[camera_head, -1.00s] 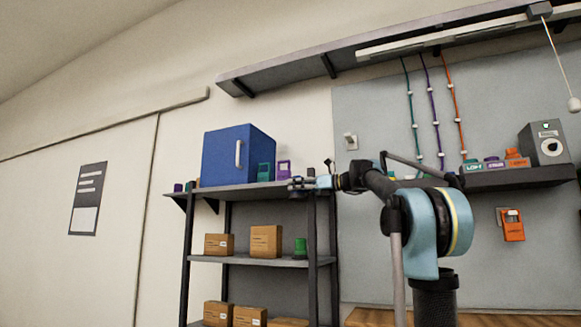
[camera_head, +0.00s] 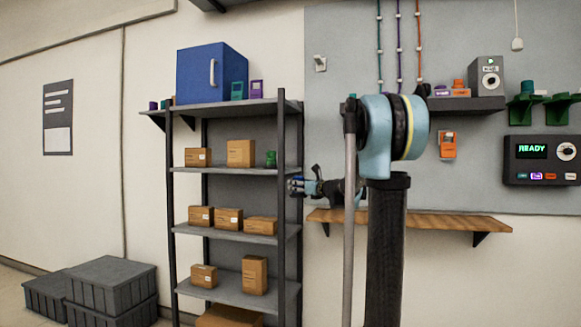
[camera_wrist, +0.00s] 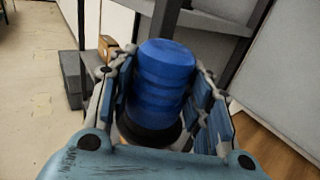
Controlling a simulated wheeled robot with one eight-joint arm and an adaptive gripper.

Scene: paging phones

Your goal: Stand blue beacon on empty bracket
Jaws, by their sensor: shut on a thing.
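The blue beacon (camera_wrist: 163,78) is a ribbed blue cylinder with a dark base, in the middle of the wrist view. My gripper (camera_wrist: 160,100) is shut on it, with a finger on each side. In the head view my gripper (camera_head: 292,186) is beside the right post of the shelf rack, and the beacon cannot be made out there. At the far right are two green wall brackets. The left one (camera_head: 525,108) bears a dark green piece; the right one (camera_head: 560,105) shows nothing tall on it and is partly cut off by the picture edge.
The metal shelf rack (camera_head: 235,172) with cardboard boxes stands close to my gripper. A wooden wall shelf (camera_head: 420,222) is right of it. A READY panel (camera_head: 541,160) hangs below the brackets.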

